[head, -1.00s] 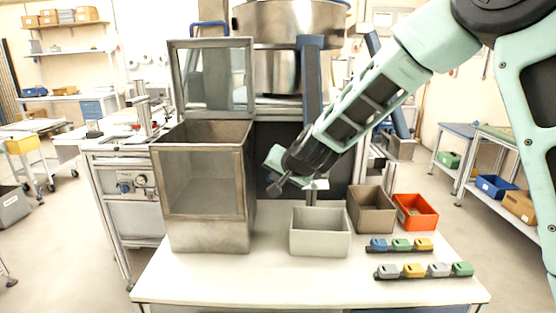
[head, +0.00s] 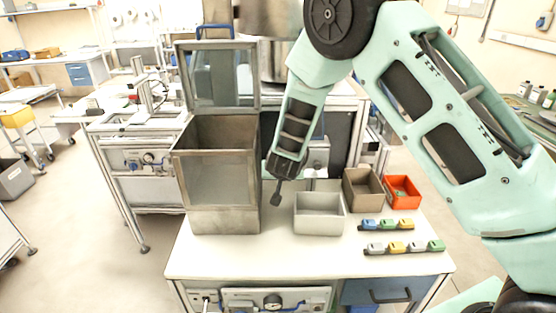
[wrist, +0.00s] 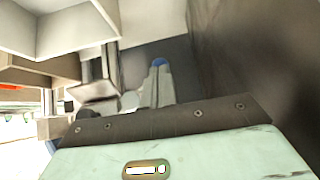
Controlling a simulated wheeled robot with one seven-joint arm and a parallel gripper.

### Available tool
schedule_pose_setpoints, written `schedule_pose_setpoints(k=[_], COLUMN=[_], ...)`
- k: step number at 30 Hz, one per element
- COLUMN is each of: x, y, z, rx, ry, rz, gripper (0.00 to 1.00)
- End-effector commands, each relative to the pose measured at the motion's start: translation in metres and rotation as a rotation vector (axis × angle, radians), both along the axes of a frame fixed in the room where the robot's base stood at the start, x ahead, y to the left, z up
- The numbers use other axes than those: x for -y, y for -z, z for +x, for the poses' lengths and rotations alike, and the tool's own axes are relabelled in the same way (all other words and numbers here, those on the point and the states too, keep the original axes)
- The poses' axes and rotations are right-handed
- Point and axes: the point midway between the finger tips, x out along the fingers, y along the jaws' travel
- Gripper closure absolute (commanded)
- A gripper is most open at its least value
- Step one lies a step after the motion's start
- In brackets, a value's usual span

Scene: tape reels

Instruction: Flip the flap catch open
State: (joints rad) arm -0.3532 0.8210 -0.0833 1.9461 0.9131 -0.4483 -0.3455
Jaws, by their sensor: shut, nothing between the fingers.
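A metal case (head: 225,222) with clear panels stands at the left of the white table. Its framed clear lid (head: 217,78) is raised, and the top is open. I cannot make out a separate catch on it. My gripper (head: 276,199) is shut and empty, pointing down just right of the case, between it and the light grey bin. In the wrist view the shut fingers (wrist: 158,85) show a blue tip, with a dark brown wall (wrist: 245,50) close on the right. Whether the gripper touches the case I cannot tell.
A light grey bin (head: 319,226), a brown bin (head: 364,200) and an orange bin (head: 403,192) stand to the right. Two rows of small coloured blocks (head: 387,225) (head: 404,248) lie in front of them. The table's front (head: 290,262) is clear.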

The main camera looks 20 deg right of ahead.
Motion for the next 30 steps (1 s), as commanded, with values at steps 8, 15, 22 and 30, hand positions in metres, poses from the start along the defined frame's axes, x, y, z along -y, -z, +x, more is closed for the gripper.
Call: schedule_pose_setpoints(k=[8, 15, 22, 30], x=[0.005, 0.004, 0.004, 0.004], y=[0.003, -0.005, -0.014, -0.013], z=[0.0, 0.0, 0.0, 0.0], rx=[0.001, 0.001, 0.001, 0.001], ry=[0.0, 0.001, 0.0, 0.0], rz=[0.003, 0.003, 0.004, 0.004], gripper=[1.0, 1.0, 1.0, 1.0])
